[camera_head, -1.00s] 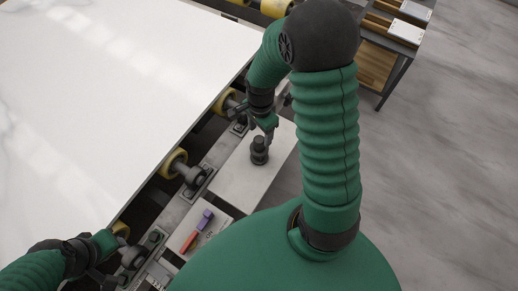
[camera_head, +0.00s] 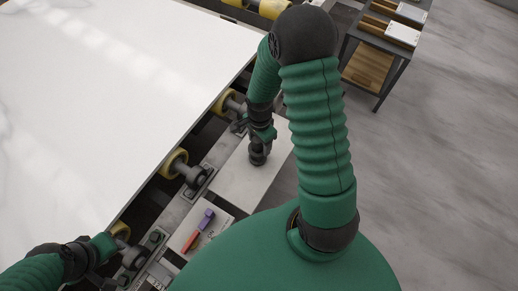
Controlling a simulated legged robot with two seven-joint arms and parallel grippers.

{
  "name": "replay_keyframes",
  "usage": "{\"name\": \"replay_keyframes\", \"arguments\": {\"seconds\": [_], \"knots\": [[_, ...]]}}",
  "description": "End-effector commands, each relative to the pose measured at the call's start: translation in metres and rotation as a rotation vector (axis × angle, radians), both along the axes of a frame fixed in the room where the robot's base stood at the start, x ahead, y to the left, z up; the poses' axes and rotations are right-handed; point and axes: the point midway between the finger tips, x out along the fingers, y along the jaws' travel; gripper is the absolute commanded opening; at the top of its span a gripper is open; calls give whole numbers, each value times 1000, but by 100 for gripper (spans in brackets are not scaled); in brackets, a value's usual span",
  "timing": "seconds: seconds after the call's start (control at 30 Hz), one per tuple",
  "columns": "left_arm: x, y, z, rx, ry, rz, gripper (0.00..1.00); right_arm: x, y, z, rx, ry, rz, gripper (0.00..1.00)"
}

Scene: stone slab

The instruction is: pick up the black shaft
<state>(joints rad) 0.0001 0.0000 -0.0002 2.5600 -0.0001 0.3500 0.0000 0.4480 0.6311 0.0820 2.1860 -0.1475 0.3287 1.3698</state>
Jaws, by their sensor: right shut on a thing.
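The black shaft (camera_head: 257,157) stands upright at a pale plate (camera_head: 238,175) beside the conveyor, in the middle of the head view. My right gripper (camera_head: 259,143) points down and is shut on the upper part of the shaft, hiding its top. I cannot tell whether the shaft's foot touches the plate. My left gripper (camera_head: 114,248) is at the lower left, near the conveyor's edge. It is small and dark, and I cannot tell whether its jaws are open.
A large white stone slab (camera_head: 110,90) fills the left on yellow-rimmed rollers (camera_head: 173,163). A purple and red tool (camera_head: 198,229) lies on a small white panel near the front. A grey table (camera_head: 375,63) with trays stands at the upper right. The floor at right is clear.

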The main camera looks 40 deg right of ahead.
Motion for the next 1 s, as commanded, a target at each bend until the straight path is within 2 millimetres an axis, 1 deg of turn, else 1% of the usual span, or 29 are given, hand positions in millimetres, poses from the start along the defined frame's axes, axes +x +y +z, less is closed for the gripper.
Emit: {"name": "replay_keyframes", "arguments": {"seconds": [0.03, 0.1, 0.13, 0.43, 0.53, 0.67, 0.8, 0.83, 1.0], "knots": [[0, 0, 0, 0, 0, 0, 36, 0, -1, 0, 0, -1, -1, 11], [0, 0, 0, 0, 0, 0, 36, 0, -1, 0, 0, -1, -1, 2], [0, 0, 0, 0, 0, 0, 36, 0, -1, 0, 0, -1, -1, 0], [0, 0, 0, 0, 0, 0, 36, 0, -1, 1, 0, -1, -1, 0], [0, 0, 1, 0, 0, 0, 36, 1, -1, 4, -1, -2, -2, 0], [0, 0, 2, 0, 0, 0, 36, 1, -1, 15, -3, -3, -1, 0], [0, 0, 3, 0, 0, 0, 36, 2, -2, 36, -3, -6, -1, 0], [0, 0, 3, 0, 0, 0, 36, -2, 0, 38, -2, -2, 0, 0], [0, 0, -1, 0, 0, 0, 36, -37, 18, 39, -1, 1, 0, 0]]}}
